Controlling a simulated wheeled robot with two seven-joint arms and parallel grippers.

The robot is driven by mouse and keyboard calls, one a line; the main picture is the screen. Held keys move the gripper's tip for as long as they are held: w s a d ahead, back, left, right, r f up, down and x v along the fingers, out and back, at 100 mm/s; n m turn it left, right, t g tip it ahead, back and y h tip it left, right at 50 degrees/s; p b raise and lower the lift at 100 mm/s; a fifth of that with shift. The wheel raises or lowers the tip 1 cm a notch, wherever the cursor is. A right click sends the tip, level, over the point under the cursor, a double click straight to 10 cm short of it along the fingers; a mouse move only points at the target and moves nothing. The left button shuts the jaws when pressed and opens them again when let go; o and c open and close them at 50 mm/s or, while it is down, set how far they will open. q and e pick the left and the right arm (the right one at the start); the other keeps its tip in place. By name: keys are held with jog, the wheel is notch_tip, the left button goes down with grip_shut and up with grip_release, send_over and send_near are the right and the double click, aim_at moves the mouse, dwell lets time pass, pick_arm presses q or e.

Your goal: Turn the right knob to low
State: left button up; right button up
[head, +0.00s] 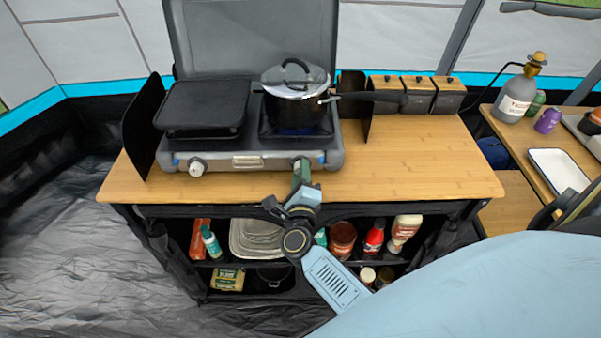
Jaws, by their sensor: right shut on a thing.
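The camping stove (225,162) stands on the wooden table with its lid up. Its left knob (196,169) is white and in plain sight on the front panel. The right knob is hidden behind my right gripper (301,165), which reaches up to the right part of the front panel and is shut on it. A faint blue glow shows at the right burner (297,130), under a dark pot (290,110) with a shiny lid. The knob's exact angle cannot be seen. My left gripper is not in view.
A black griddle (205,105) covers the left burner. The pot's long handle (372,97) sticks out to the right. Several wooden-lidded canisters (418,95) stand at the back. The right part of the table (430,165) is clear. Shelves below hold bottles and jars.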

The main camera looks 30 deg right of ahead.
dwell(0.3)
jog(key=o, duration=1)
jog(key=shift+s, duration=0.1)
jog(key=shift+a+f, duration=0.1)
jog(key=shift+f, duration=0.1)
